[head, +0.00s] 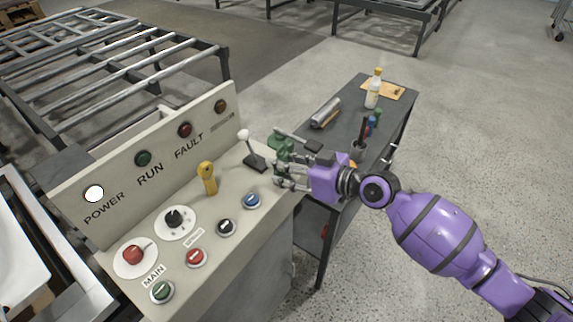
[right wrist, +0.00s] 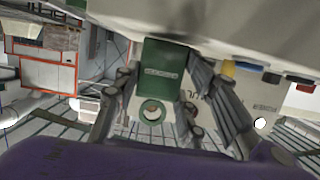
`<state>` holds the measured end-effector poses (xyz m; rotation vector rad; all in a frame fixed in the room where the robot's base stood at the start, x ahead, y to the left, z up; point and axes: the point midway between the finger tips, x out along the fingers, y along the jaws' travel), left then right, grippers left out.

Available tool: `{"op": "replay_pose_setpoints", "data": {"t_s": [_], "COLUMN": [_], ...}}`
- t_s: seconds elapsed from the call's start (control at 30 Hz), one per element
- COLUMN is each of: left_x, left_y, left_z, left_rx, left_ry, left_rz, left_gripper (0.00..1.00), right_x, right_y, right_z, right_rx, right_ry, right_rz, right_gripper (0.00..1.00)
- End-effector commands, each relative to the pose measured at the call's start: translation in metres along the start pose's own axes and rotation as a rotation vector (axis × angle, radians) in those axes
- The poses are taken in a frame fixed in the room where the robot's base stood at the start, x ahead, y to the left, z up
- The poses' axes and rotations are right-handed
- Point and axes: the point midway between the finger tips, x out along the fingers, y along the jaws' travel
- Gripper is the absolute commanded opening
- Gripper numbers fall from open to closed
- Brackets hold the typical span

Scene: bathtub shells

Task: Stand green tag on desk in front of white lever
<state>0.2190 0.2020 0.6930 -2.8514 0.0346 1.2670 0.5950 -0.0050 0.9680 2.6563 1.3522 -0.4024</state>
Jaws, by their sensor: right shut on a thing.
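My right gripper (head: 284,163) comes in from the right in the head view and is shut on the green tag (head: 281,144). In the right wrist view the green tag (right wrist: 165,56) sits between the fingers, with a round hole at its near end and a small label on its face. The white lever (head: 244,136) has a white knob on a dark shaft and stands on the beige control desk (head: 238,205), just left of my gripper. The tag is close to the desk's right end; whether it touches the desk cannot be told. My left gripper is not in view.
A dark side table (head: 385,125) with a bottle (head: 374,90) and tools stands beyond my gripper.

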Motion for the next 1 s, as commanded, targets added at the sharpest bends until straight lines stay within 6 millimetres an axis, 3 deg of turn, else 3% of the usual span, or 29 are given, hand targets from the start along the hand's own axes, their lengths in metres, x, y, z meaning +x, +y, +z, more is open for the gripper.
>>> {"op": "replay_pose_setpoints", "data": {"t_s": [0.13, 0.17, 0.3, 0.67, 0.77, 1.0], "left_x": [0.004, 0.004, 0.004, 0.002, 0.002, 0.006], "left_y": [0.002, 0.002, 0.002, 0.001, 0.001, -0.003], "left_z": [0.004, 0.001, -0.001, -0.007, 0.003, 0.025], "left_rx": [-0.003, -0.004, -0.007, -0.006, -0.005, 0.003], "left_ry": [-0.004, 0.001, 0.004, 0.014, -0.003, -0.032], "left_rz": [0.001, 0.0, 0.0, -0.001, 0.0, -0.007], "left_gripper": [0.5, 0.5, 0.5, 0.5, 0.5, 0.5], "right_x": [0.002, 0.002, 0.001, -0.001, -0.013, -0.064], "right_y": [0.0, 0.0, 0.0, 0.001, 0.001, 0.0], "right_z": [0.007, 0.005, 0.004, -0.003, 0.002, 0.007], "right_rx": [0.003, 0.002, 0.001, -0.002, 0.001, 0.002], "right_ry": [-0.002, -0.001, -0.001, 0.001, -0.003, -0.008], "right_rz": [-0.001, -0.001, 0.0, 0.001, 0.001, 0.0], "right_gripper": [0.2, 0.42, 0.57, 0.57, 0.57, 0.57]}}
